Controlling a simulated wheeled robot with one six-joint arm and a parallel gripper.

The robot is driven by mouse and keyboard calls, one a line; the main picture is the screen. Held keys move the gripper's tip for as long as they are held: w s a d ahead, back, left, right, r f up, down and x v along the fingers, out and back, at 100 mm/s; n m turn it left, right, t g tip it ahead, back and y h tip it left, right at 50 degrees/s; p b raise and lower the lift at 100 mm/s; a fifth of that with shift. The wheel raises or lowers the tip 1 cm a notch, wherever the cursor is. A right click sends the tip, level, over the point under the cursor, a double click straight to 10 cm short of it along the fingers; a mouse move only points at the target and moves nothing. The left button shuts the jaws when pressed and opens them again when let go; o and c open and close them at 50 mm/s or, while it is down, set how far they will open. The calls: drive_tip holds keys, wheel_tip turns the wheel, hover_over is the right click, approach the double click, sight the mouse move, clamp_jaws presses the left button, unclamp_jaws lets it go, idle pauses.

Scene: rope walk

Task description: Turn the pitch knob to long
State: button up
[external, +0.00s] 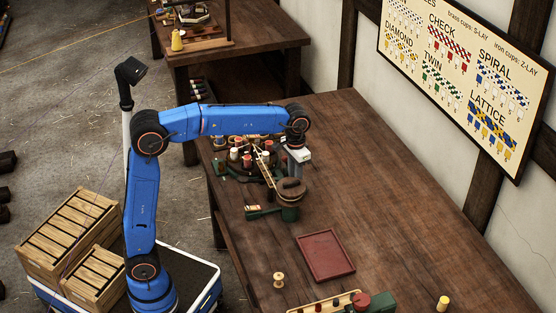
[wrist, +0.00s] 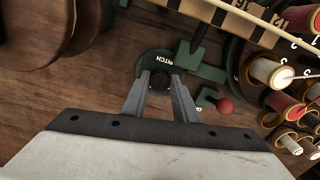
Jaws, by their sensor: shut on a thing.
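The pitch dial (wrist: 157,61) is a dark green round plate with the white word PITCH on its rim, in the middle of the wrist view. A dark knob (wrist: 160,81) sits at its centre, between my fingertips. My gripper (wrist: 159,83) points down at the dial and its two grey fingers are closed on the knob's sides. Which setting the knob points to cannot be read; my fingers and palm cover part of the dial. In the external view my gripper (external: 296,163) is low over the green machine on the long table, and the dial is hidden there.
A round wooden drum (external: 290,188) on a green base stands close by. Thread spools (wrist: 264,70) and a green lever with a red ball (wrist: 225,105) are beside the dial.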

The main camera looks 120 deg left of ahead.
drive_tip(key=o, duration=1.1)
drive_tip(key=shift+c, duration=0.2)
drive_tip(key=shift+r, duration=0.15)
wheel_tip(320, 180, up, 17)
drive_tip(key=shift+s, duration=0.1)
